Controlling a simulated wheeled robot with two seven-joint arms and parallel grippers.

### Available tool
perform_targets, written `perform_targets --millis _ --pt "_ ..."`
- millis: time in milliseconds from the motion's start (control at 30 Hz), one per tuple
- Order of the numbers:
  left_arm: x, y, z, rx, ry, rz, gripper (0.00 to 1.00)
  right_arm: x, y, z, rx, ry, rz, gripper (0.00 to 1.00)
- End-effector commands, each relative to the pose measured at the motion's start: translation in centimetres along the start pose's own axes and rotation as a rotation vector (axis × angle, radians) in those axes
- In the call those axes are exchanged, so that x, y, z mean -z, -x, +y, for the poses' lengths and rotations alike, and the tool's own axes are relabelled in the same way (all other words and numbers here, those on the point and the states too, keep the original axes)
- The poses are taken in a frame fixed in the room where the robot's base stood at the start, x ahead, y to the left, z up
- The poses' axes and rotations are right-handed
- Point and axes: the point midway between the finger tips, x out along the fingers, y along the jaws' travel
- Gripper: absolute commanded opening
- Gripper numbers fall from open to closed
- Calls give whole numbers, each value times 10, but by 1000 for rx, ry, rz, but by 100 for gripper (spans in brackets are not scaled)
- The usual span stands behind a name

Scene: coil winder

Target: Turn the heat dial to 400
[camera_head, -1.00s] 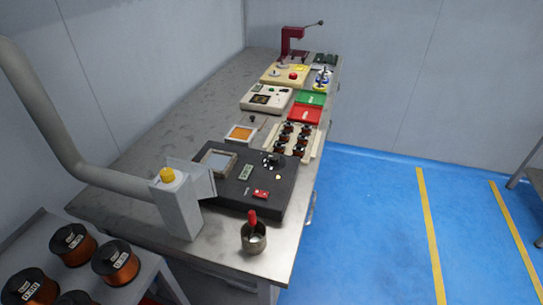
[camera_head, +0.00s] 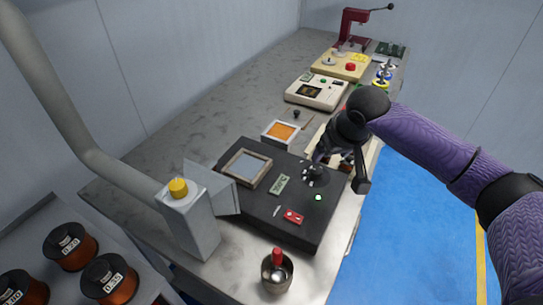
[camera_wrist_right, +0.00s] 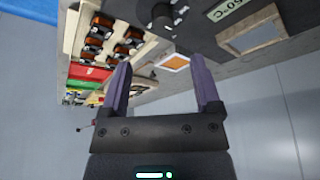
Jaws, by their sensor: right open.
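The heat dial (camera_head: 313,171) is a dark knob ringed by white marks on the black soldering station (camera_head: 240,205). It also shows at the top of the right wrist view (camera_wrist_right: 161,16). A small green display (camera_head: 280,184) lies left of the dial; in the wrist view its reading is cut off, ending in "60°C" (camera_wrist_right: 232,7). My right gripper (camera_head: 342,168) is open and empty, above the station's right side close to the dial. In the wrist view the dial lies beyond the two parted fingertips (camera_wrist_right: 163,78), not between them. My left gripper is not in view.
On the station are a framed grey window (camera_head: 248,168), a red switch (camera_head: 293,216) and a pale green lamp (camera_head: 318,197). A metal pot (camera_head: 277,272) stands in front. A fume hood (camera_head: 190,215) rises at left. Bobbins on a rack (camera_wrist_right: 110,45) lie close by.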

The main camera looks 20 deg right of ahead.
Motion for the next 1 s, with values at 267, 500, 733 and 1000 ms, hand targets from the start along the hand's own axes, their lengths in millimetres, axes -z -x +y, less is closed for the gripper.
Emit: perform_targets --millis 267,500,733,1000 --pt "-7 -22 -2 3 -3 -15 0 -3 -37 1 -4 -2 -12 81" --pt "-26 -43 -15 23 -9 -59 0 -3 -85 1 -4 0 -10 81" --pt "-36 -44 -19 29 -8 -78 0 -1 -92 1 -5 2 -6 81" --pt "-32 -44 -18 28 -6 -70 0 -1 -92 1 -5 2 -6 51"
